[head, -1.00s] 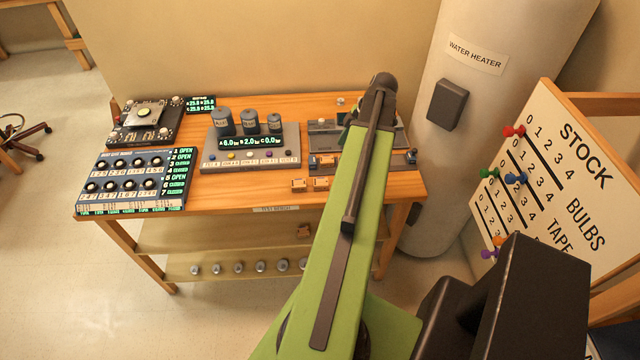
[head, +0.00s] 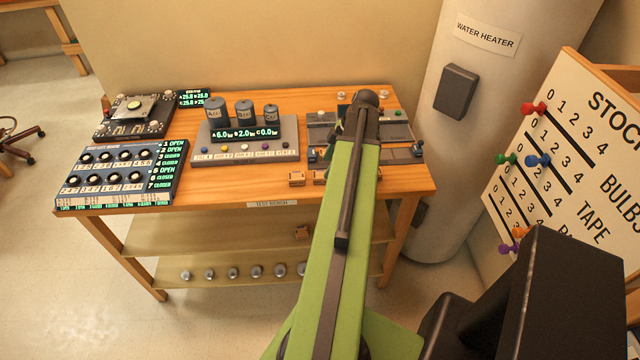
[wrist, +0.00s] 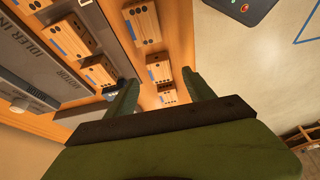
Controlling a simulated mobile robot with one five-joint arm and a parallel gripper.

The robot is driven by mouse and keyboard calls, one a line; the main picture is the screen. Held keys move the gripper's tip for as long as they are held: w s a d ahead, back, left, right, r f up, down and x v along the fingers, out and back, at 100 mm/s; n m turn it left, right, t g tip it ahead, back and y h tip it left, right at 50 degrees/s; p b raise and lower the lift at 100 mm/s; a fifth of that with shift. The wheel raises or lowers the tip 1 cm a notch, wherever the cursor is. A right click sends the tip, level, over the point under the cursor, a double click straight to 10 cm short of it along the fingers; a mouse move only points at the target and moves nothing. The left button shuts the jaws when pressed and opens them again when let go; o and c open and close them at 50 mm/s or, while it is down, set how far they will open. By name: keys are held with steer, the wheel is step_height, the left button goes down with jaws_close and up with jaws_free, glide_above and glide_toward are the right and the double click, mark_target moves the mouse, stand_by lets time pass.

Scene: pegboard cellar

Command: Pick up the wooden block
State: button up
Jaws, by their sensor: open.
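Several small wooden blocks with dark dots, some with blue stripes, lie near my gripper (wrist: 163,90) in the wrist view. My gripper is open, with nothing visibly held. I cannot tell which block the task means. In the head view a wooden block (head: 297,178) lies at the bench's front edge; my arm hides the gripper and part of the bench there.
The wooden bench (head: 230,193) carries a switch panel (head: 120,172), a console with three grey cylinders (head: 245,150) and a grey tray unit (head: 395,131). A water heater (head: 440,150) stands behind right. A stock board (head: 575,150) stands at the right.

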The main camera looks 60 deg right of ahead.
mark_target(322, 174)
steer(key=b+x, duration=0.4)
steer(key=x, duration=0.1)
steer(key=shift+f+b, duration=0.15)
steer(key=shift+b, duration=0.2)
steer(key=shift+r, duration=0.2)
steer(key=shift+c, duration=0.3)
jaws_close()
steer(key=shift+r+p, duration=0.1)
steer(key=shift+p, duration=0.2)
step_height(322, 174, up, 4)
steer(key=p, duration=0.4)
steer(key=shift+r, duration=0.2)
steer(key=s+r+p, duration=0.6)
steer(key=s, duration=0.5)
steer(key=shift+s+d+r+p, duration=0.2)
steer(key=shift+s+d+p, duration=0.1)
steer(key=shift+d+p, duration=0.1)
